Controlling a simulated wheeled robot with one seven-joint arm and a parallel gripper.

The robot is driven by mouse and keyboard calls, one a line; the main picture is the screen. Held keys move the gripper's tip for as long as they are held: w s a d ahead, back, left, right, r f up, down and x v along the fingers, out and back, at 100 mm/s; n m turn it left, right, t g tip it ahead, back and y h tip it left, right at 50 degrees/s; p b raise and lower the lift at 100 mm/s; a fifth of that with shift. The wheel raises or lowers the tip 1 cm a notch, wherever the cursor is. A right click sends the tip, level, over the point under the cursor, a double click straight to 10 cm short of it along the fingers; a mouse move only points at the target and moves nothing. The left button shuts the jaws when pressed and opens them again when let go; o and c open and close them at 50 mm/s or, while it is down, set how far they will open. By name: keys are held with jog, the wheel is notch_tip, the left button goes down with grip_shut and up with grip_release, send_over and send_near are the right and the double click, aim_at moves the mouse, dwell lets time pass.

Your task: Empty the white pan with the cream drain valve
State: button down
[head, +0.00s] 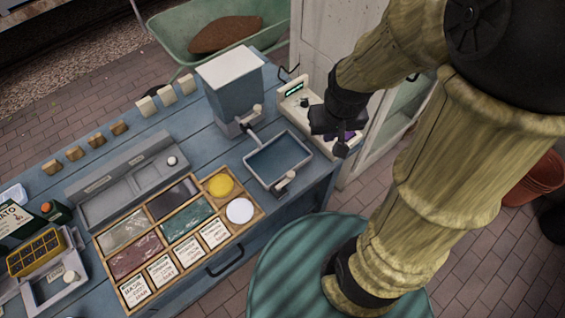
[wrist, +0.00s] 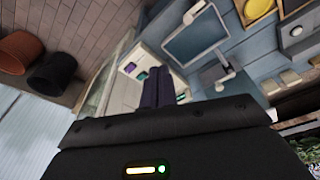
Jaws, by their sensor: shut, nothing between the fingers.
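The white pan (head: 301,143) is a shallow rectangular tray near the right end of the blue table. Its inside looks flat and dark blue; I cannot tell how deep any liquid is. A cream drain valve (head: 284,182) sits at its near side. In the wrist view the pan (wrist: 222,38) is at upper middle, with the valve (wrist: 193,12) at its top left edge. My gripper (head: 340,150) is shut and empty, right of the pan over the control box, apart from the pan. Its dark fingers (wrist: 158,88) are together in the wrist view.
A white control box (head: 288,91) with a green display and a purple button stands right of the pan. A grey tank (head: 232,90) with a tap stands behind the pan. A wooden tray (head: 148,240) of coloured compartments lies to the left. Reddish pots (head: 535,178) stand on the floor.

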jog(key=w+a+f+n+g+h, duration=0.1)
jog(key=w+a+f+n+g, duration=0.3)
jog(key=w+a+f+n, duration=0.4)
jog(key=w+a+f, duration=0.2)
jog(key=a+f, duration=0.2)
jog(key=a, duration=0.2)
jog(key=shift+w+a+h+p, duration=0.2)
jog(key=shift+h+p, duration=0.2)
jog(key=p, duration=0.3)
send_near(285, 181)
jog(key=w+f, duration=0.1)
jog(key=w+a+f, duration=0.1)
jog(key=w, duration=0.1)
jog(key=w+f, duration=0.1)
jog(key=shift+w+a+f, duration=0.25)
jog(key=shift+w+f, duration=0.05)
jog(key=shift+f, duration=0.1)
jog(key=shift+s+d+f+p, duration=0.1)
jog(key=shift+s+d+p, duration=0.3)
jog(key=shift+s+d, duration=0.2)
jog(key=shift+s+d+f+p, duration=0.15)
jog(key=shift+s+d+p, duration=0.25)
jog(key=shift+s+d, duration=0.2)
jog(key=shift+s+d+f, duration=0.15)
jog(key=shift+s+f, duration=0.05)
jog(key=shift+s, duration=0.05)
